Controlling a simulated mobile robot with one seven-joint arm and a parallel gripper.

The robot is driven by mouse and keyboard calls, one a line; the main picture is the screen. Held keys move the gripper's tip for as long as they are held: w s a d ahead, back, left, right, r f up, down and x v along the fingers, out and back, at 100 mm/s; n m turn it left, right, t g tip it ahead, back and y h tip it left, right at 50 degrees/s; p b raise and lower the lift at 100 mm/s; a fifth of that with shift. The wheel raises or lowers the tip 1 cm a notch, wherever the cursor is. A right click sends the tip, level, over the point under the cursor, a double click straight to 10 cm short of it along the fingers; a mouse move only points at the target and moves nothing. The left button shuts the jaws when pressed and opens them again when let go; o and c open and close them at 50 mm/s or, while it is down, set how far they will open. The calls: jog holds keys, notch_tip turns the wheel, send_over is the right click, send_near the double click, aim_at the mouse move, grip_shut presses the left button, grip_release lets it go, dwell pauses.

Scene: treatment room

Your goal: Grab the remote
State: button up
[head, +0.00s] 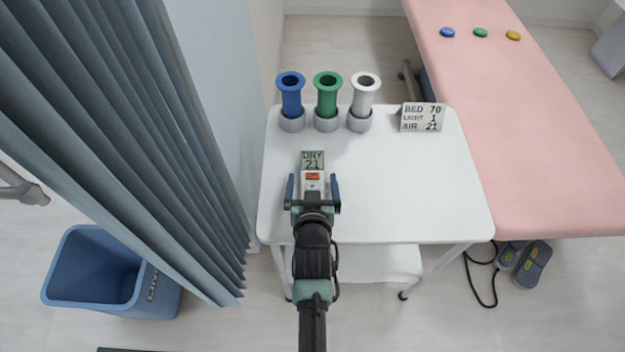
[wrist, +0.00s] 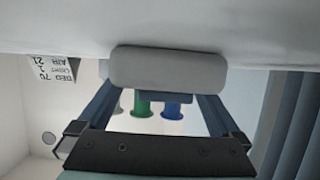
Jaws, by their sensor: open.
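The remote (head: 313,176) is a pale handset with a grey display reading "DRY 21" and an orange button. It lies on the white table (head: 400,190), near its left side, display end pointing away from me. My gripper (head: 312,184) is open, with one blue finger on each side of the remote's near half. Small gaps show between fingers and remote in the head view. In the wrist view, which is upside down, the remote's rounded near end (wrist: 168,68) sits between the fingers against the table surface. The remote's near part is partly hidden by my gripper.
Blue (head: 291,98), green (head: 327,98) and white (head: 363,98) cylinders stand in grey holders along the back of the table. A small sign (head: 422,117) stands at back right. A grey curtain (head: 130,130) hangs left; a pink bed (head: 530,130) is right. The table's right half is clear.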

jog(key=shift+r, duration=0.1)
jog(key=c, duration=1.5)
